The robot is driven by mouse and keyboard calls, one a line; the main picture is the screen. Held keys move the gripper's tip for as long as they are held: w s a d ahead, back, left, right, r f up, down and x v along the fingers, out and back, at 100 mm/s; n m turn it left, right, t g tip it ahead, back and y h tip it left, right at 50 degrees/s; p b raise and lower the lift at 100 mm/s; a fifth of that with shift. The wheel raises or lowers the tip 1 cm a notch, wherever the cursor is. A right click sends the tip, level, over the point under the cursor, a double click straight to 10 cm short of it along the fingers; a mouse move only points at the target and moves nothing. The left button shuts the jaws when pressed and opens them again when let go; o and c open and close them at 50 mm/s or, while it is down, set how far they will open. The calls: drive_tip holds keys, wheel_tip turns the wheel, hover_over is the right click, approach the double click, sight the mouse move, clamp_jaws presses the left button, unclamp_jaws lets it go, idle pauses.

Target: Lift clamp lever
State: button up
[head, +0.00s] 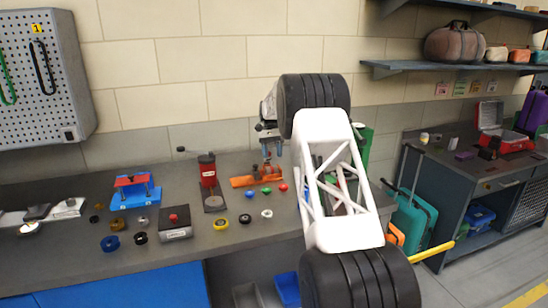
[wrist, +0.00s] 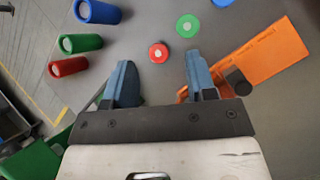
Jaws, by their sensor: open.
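My gripper (wrist: 160,72) is open, with nothing visible between its blue fingers. In the head view my gripper (head: 272,148) hangs above the orange fixture (head: 243,181) on the bench. The orange fixture (wrist: 268,52) is a flat plate to the right of my fingers in the wrist view. A black round knob (wrist: 238,82), perhaps the end of the clamp lever, shows at its near edge, close to the right finger. The rest of the lever is hidden or too small to make out.
Red (wrist: 158,52), green (wrist: 188,25) and blue discs (head: 251,193) lie near the fixture. Several coloured cylinders (wrist: 82,43) lie left in the wrist view. A red press (head: 208,172) with a side handle and a blue stand (head: 135,194) are farther left.

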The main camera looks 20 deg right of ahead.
drive_tip(key=shift+s+a+r, duration=0.1)
drive_tip(key=shift+s+a, duration=0.1)
drive_tip(key=shift+s, duration=0.9)
drive_tip(key=shift+s+a+r, duration=0.1)
drive_tip(key=shift+s+a, duration=0.05)
drive_tip(key=shift+s, duration=0.9)
